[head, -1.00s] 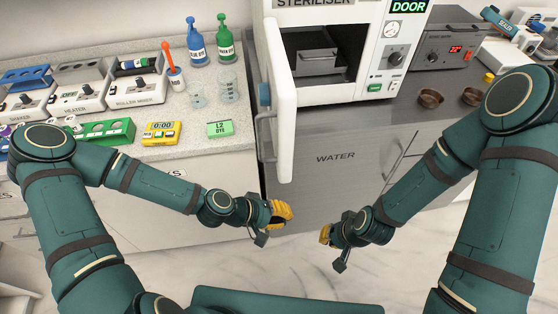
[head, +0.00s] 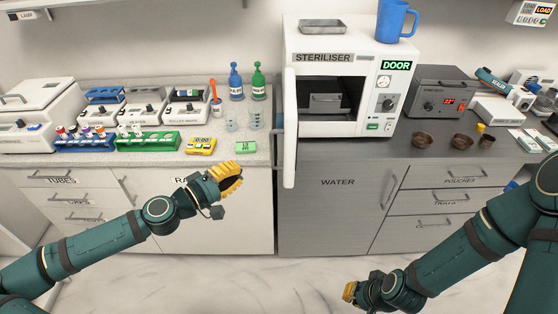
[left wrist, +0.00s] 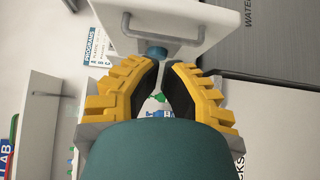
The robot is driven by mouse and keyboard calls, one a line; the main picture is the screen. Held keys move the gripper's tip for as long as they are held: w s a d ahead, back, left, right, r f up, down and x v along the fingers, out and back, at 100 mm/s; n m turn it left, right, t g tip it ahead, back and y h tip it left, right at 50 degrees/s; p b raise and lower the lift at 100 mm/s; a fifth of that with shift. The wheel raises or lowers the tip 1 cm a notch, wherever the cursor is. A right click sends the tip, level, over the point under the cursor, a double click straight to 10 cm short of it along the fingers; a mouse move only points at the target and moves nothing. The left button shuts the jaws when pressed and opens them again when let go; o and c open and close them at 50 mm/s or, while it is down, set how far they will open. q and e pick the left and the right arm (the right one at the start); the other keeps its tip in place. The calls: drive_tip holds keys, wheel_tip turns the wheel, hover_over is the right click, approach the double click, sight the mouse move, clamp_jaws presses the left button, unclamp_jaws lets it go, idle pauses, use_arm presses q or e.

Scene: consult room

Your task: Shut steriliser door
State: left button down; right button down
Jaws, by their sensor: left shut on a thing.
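The white steriliser (head: 345,50) stands on the grey counter. Its door (head: 289,155) is open, swung out towards me at the left of the dark chamber.
A metal tray (head: 325,101) sits inside the chamber. A blue mug (head: 395,20) and a shallow tray (head: 322,26) stand on top. Brown bowls (head: 423,140) are right of the steriliser; bottles (head: 237,82) and racks are left. The floor (head: 220,285) in front is clear.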

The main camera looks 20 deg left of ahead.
use_arm(q)
drive_tip(key=d+p+x, duration=0.1)
drive_tip(key=x, duration=1.1)
drive_tip(key=shift+s+r, duration=0.4)
drive_tip(key=shift+r, duration=0.1)
drive_tip(key=shift+d, duration=0.15)
